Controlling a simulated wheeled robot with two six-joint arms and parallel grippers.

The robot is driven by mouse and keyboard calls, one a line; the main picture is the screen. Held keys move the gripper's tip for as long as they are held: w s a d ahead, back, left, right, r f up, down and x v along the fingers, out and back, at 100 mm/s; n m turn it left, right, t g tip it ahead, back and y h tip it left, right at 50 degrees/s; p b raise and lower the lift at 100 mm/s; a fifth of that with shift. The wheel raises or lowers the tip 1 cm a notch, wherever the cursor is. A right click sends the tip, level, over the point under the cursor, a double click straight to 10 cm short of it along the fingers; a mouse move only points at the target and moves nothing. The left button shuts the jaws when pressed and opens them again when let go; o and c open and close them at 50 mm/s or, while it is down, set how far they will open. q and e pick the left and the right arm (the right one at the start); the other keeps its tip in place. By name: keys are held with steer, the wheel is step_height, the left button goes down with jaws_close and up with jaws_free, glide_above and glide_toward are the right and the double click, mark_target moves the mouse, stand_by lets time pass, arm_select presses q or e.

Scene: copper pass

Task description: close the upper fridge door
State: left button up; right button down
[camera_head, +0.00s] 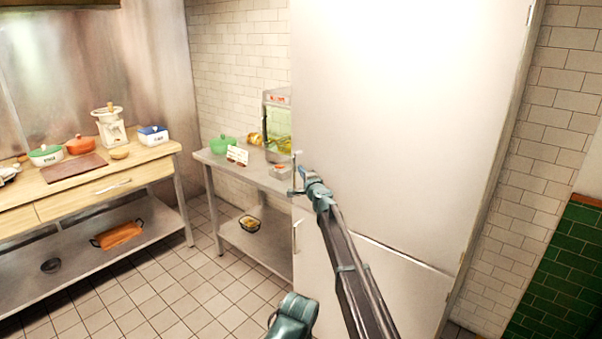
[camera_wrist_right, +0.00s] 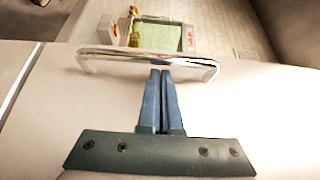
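The fridge's upper door (camera_head: 410,120) is a tall, pale panel filling the middle right of the head view. It looks flush or nearly flush with the lower door (camera_head: 390,285); I cannot tell whether a small gap is left. Its bar handle (camera_wrist_right: 150,62) crosses the right wrist view and shows at the door's left edge in the head view. My right gripper (camera_head: 298,182) is at this handle. In the right wrist view its two fingers (camera_wrist_right: 162,75) are together, tips right by the bar, with nothing seen between them. My left gripper's fingers are not seen.
A steel side table (camera_head: 262,178) with a green pot (camera_head: 223,144) and a glass case (camera_head: 277,122) stands close left of the fridge. A wooden-topped counter (camera_head: 130,170) is farther left. Tiled floor (camera_head: 170,300) is clear between them and me.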

steer(key=shift+w+d, duration=0.3)
steer(key=shift+d, duration=0.3)
steer(key=s+d+f+n+g+y, duration=0.15)
steer(key=s+n, duration=0.25)
steer(key=s, duration=0.8)
steer(key=s+d+f+n+g+y, duration=0.1)
steer(key=s+d+f+n+g, duration=0.15)
steer(key=s, duration=0.95)
steer(key=s+d+f+n+g+h, duration=0.1)
steer(key=s+d+f+n+g, duration=0.15)
steer(key=s+f, duration=0.35)
steer(key=s+d+f+n+g+h, duration=0.1)
steer(key=s+d+f+n+g, duration=0.2)
steer(key=s, duration=0.5)
steer(key=s+d+f+n+g+h, duration=0.1)
steer(key=s+d+f+g+h, duration=0.2)
steer(key=s+d+f, duration=0.5)
steer(key=s+d+f+n+g+h, duration=0.1)
steer(key=s+d+g+h, duration=0.4)
steer(key=s, duration=0.7)
steer(key=s+a+n, duration=0.3)
steer(key=s+a, duration=0.2)
steer(key=a, duration=0.5)
steer(key=shift+n, duration=0.3)
steer(key=shift+a, duration=0.1)
